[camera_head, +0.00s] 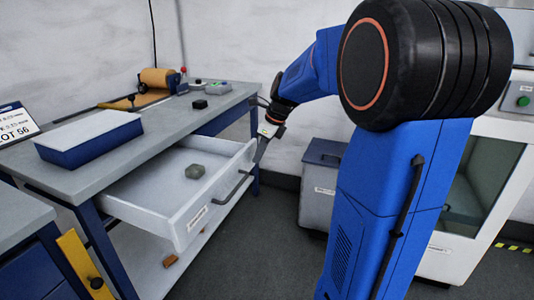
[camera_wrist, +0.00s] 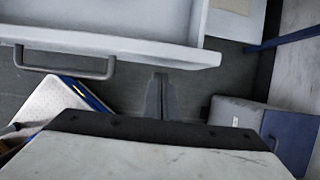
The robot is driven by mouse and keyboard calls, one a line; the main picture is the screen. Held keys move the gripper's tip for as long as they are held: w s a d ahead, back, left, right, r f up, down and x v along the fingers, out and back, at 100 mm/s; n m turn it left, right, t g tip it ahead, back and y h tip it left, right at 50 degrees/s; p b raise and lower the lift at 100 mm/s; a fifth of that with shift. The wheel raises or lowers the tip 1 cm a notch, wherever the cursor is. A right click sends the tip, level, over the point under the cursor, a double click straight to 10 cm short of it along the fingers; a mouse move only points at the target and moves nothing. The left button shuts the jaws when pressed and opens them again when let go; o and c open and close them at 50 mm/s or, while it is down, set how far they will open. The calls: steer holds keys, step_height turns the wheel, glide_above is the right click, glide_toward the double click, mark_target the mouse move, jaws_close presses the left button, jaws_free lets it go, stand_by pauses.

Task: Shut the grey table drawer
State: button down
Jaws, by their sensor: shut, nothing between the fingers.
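The grey table drawer (camera_head: 194,225) stands pulled out from under the grey worktop, its front towards the lower right. My gripper (camera_head: 257,160) is in front of the drawer's far end, beyond the handle. In the wrist view its fingers (camera_wrist: 160,80) are together and empty, just below the drawer front's edge (camera_wrist: 130,48) in the picture. I cannot tell whether they touch it.
The worktop (camera_head: 165,137) carries a blue box (camera_head: 90,138), a small black block (camera_head: 199,104) and an orange roll (camera_head: 157,78). A grey bin (camera_head: 320,185) stands on the floor to the right; it also shows in the wrist view (camera_wrist: 236,115). Floor between drawer and bin is clear.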

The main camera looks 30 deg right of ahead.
steer(key=shift+w+a, duration=0.35)
steer(key=shift+w, duration=0.1)
steer(key=shift+w+a, duration=0.1)
steer(key=w+a, duration=0.5)
steer(key=w, duration=0.2)
steer(key=w+a, duration=0.5)
steer(key=w, duration=0.1)
steer(key=w+a, duration=0.5)
steer(key=w, duration=0.2)
steer(key=shift+w, duration=0.3)
steer(key=shift+w+a, duration=0.15)
steer(key=shift+w, duration=0.15)
steer(key=shift+w+a+r, duration=0.15)
steer(key=shift+w, duration=0.05)
steer(key=shift+r, duration=0.1)
